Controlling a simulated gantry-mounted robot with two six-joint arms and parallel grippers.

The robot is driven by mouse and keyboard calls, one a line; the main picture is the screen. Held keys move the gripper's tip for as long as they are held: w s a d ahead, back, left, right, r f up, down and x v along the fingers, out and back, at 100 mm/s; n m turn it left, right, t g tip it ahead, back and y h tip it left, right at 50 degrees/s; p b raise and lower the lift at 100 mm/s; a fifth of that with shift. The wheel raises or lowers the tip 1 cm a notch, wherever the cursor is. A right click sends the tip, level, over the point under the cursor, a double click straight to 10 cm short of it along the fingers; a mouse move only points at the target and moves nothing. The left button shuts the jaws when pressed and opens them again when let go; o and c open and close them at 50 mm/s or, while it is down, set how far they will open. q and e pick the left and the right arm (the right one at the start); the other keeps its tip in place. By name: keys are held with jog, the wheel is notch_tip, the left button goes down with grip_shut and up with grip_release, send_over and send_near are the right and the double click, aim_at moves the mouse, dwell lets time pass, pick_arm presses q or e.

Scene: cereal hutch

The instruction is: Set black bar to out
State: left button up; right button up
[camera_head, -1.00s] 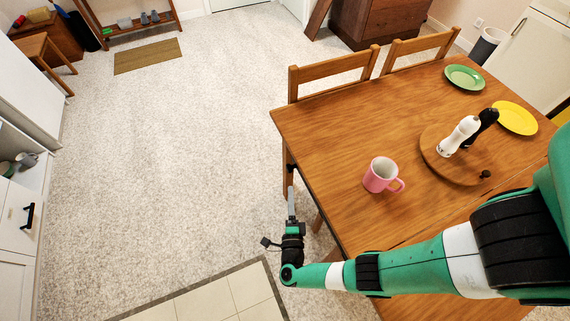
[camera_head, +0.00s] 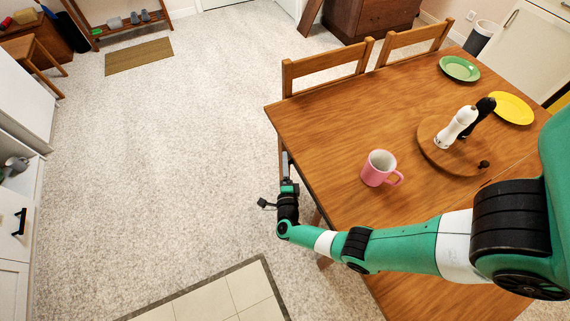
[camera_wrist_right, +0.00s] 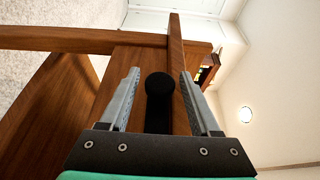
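A black bar handle (camera_head: 20,222) sits on the front of a white drawer (camera_head: 10,235) at the left edge of the head view. I cannot tell whether the drawer stands out. My right gripper (camera_head: 285,158) is beside the left edge of the wooden table, far to the right of the bar. In the right wrist view its two grey fingers (camera_wrist_right: 160,90) are spread apart. A black round-ended piece (camera_wrist_right: 160,86) shows between them; I cannot tell whether it is part of my gripper. My left gripper is out of view.
The wooden table (camera_head: 330,115) holds a pink mug (camera_head: 377,170), a round board (camera_head: 430,150) with white and black mills, and green and yellow plates. Chairs (camera_head: 325,70) stand behind it. Pale carpet (camera_head: 170,170) lies clear between cabinet and table.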

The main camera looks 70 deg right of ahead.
grip_shut()
dwell(1.2)
